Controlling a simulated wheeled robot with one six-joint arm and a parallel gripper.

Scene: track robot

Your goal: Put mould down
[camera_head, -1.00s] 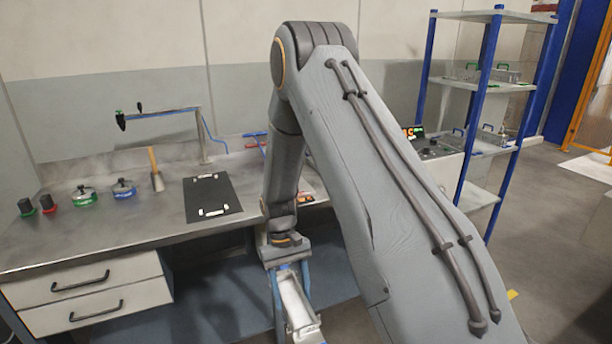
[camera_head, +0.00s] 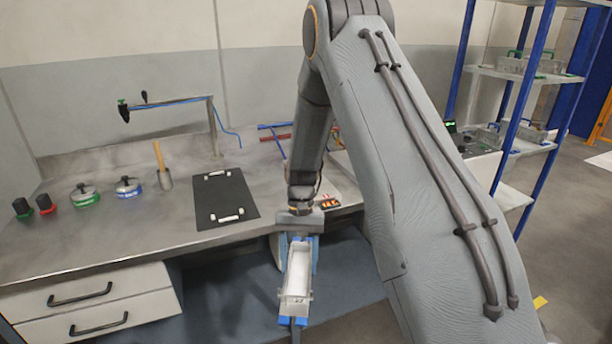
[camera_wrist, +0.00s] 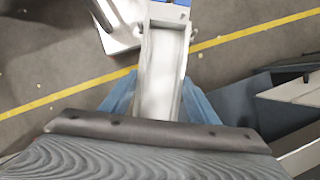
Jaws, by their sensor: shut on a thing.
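The mould (camera_head: 297,276) is a long, narrow light-grey tray, open at the top and white inside. My gripper (camera_head: 297,262) is shut on it, with blue fingers along its sides. It is held in front of the workbench's front edge, above the floor. The mould also shows in the wrist view (camera_wrist: 163,65), between the blue fingers and pointing away over the floor. A black mat (camera_head: 224,200) with two small light brackets lies on the bench, left of and behind the mould. Part of the mould nearest my wrist is hidden in the wrist view.
The workbench (camera_head: 110,228) carries black and red knobs, a green-based pot (camera_head: 85,195), a blue-based pot (camera_head: 128,187), a wooden-handled tool (camera_head: 162,168) and a lamp-like arm (camera_head: 170,103). Blue and red bars lie behind my arm. A blue shelf rack (camera_head: 515,110) stands right.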

